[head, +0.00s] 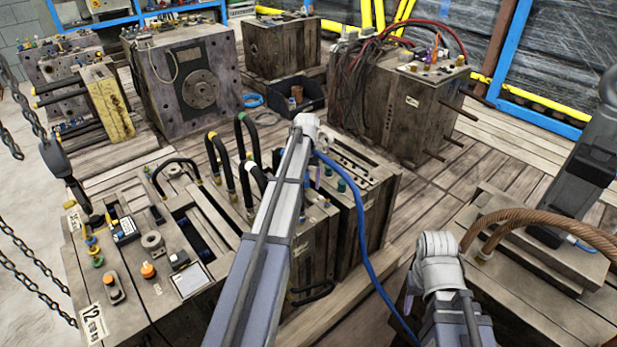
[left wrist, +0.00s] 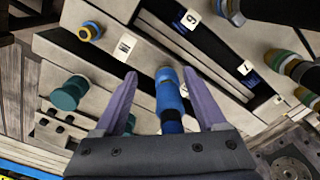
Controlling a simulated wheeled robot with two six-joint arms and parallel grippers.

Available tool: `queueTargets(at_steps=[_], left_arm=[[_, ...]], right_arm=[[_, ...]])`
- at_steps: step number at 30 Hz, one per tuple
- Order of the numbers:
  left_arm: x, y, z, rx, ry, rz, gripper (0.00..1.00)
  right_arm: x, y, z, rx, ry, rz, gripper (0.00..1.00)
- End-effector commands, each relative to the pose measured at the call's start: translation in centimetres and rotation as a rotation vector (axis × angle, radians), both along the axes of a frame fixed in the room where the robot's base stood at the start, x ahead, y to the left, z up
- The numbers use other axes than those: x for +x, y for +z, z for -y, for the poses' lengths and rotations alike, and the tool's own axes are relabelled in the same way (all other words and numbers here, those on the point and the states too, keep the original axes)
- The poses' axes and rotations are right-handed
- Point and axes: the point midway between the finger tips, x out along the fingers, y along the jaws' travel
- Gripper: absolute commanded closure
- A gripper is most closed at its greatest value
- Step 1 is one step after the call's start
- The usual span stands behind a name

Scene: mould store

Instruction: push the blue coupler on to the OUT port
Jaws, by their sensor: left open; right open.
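The blue coupler (left wrist: 167,95) lies between the purple fingers of my left gripper (left wrist: 160,77) in the left wrist view. The fingers are open, with a gap on each side of it. Its lower end is hidden behind the gripper body. A port with a blue ring and brass middle (left wrist: 90,31) is up and left of the coupler, apart from it. A small white label (left wrist: 125,46) is near that port; I cannot read it surely. In the head view my left gripper (head: 316,176) is over the middle mould, partly hidden by its arm. My right gripper (head: 409,302) is low right, open and empty.
A teal fitting (left wrist: 68,93) stands left of my left gripper. Thick black hoses (head: 245,150) rise close left of my left arm. A blue hose (head: 362,235) hangs down the mould's side towards my right arm. A brown rope-like hose (head: 545,222) arches at the right.

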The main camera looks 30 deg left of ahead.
Motion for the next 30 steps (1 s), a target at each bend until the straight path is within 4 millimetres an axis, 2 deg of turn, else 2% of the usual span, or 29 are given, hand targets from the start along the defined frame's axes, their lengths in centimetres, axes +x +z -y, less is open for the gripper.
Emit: queueTargets(at_steps=[1, 11, 30], left_arm=[[-1.3, -1.5, 0.1, 0.0, 0.004, 0.0, 0.27], [-1.3, 0.0, 0.2, 0.003, 0.004, 0.002, 0.27], [-0.9, 8.2, 1.5, 0.012, -0.005, 0.015, 0.27]], right_arm=[[0.0, -1.4, 0.0, 0.0, 0.0, 0.0, 0.5], [0.0, 0.0, 0.0, 0.0, 0.0, 0.0, 0.5], [-0.1, 8.3, 0.1, 0.0, 0.0, 0.0, 0.5]])
